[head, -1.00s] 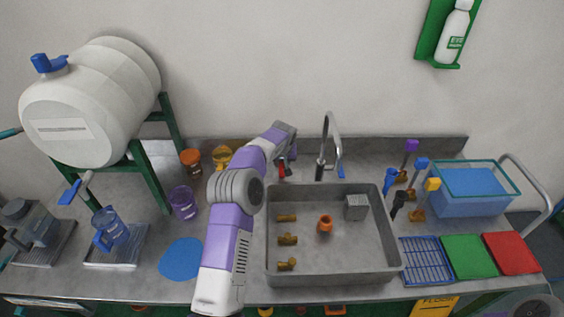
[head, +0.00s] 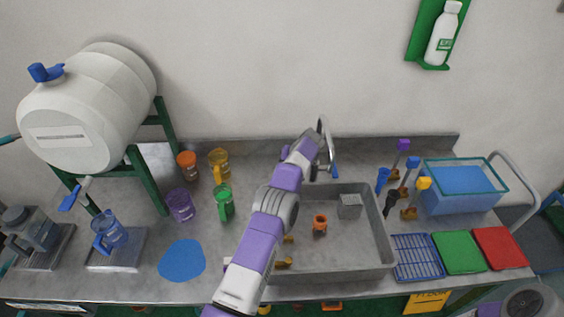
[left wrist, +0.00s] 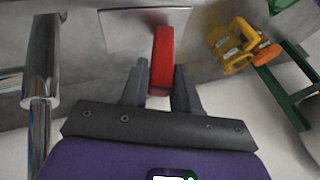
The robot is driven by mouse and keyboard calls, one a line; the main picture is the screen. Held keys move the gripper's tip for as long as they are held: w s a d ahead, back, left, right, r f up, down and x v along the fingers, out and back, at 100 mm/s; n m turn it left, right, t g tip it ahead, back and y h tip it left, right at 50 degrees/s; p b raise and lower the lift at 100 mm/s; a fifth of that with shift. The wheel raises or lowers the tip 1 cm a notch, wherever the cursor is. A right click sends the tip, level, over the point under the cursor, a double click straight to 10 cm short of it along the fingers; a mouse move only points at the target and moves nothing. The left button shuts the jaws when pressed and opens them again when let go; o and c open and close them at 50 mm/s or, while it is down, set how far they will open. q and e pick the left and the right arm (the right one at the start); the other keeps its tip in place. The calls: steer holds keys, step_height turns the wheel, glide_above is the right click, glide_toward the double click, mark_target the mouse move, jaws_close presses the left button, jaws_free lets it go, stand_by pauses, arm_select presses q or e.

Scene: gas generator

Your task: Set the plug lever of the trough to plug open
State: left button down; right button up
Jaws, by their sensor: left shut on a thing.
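The red plug lever (left wrist: 161,55) stands between the fingers of my left gripper (left wrist: 160,85) in the left wrist view, with a metal plate behind it. The gripper is shut on it. In the head view my left gripper (head: 322,158) is at the back edge of the grey trough (head: 335,274), beside the faucet (head: 325,130). The red lever is hidden there behind my arm. My right gripper is not in view.
The blue faucet handle (head: 335,172) is just right of my gripper. The trough holds an orange part (head: 320,222), a grey block (head: 349,206) and brass fittings.

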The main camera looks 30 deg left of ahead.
arm_select(q)
steer(key=shift+w+d+f+y, duration=0.1)
steer(key=shift+w+d+y, duration=0.05)
steer(key=shift+y, duration=0.15)
steer(key=shift+d, duration=0.1)
steer(key=c, duration=0.9)
jaws_free()
